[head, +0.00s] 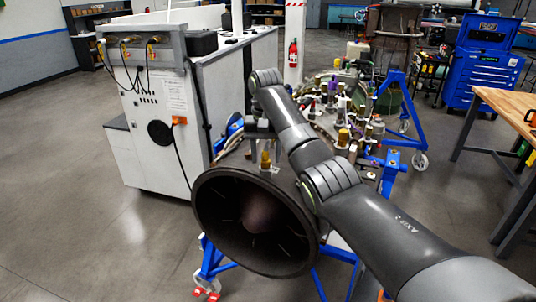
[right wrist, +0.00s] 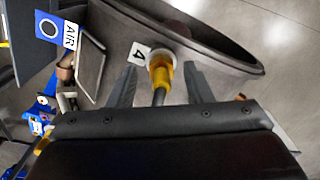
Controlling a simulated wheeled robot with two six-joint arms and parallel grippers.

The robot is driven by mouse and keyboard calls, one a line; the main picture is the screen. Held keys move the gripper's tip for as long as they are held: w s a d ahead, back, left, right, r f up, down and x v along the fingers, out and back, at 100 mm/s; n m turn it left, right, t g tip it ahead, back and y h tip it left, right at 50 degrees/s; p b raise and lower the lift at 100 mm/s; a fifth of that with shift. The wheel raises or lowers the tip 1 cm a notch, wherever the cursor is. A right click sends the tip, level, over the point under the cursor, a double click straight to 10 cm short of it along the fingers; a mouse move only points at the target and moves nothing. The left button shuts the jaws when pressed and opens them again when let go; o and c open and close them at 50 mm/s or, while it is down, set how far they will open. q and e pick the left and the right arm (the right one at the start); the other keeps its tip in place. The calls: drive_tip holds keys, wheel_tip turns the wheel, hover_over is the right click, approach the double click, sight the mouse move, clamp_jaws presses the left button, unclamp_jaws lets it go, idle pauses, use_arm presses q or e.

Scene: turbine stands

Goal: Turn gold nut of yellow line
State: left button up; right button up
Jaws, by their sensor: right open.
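A gold fitting (head: 265,160) stands on top of the turbine's dark round casing (head: 222,180) in the head view. In the right wrist view the fitting shows as a yellow collar (right wrist: 160,72) with a pale ring at its far end and a dark line leading from it toward me. I cannot tell clearly where the nut ends and the line begins. My right gripper (right wrist: 160,75) is open, with one finger on each side of the fitting and a visible gap on both sides. In the head view this gripper (head: 262,138) is just above the fitting. My left gripper is not in view.
A label "4" (right wrist: 138,53) lies beside the fitting, and a blue "AIR" tag (right wrist: 55,29) is at upper left. Several other fittings and lines crowd the turbine behind my right arm. A white cabinet (head: 165,120) stands left; a wooden bench (head: 510,108) stands right.

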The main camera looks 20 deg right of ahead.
drive_tip(key=shift+w+f, duration=0.3)
drive_tip(key=shift+f, duration=0.3)
drive_tip(key=shift+s+a+r, duration=0.1)
drive_tip(key=shift+s+r, duration=0.05)
drive_tip(key=c, duration=1)
drive_tip(key=shift+m, duration=2)
drive_tip(key=o, duration=1)
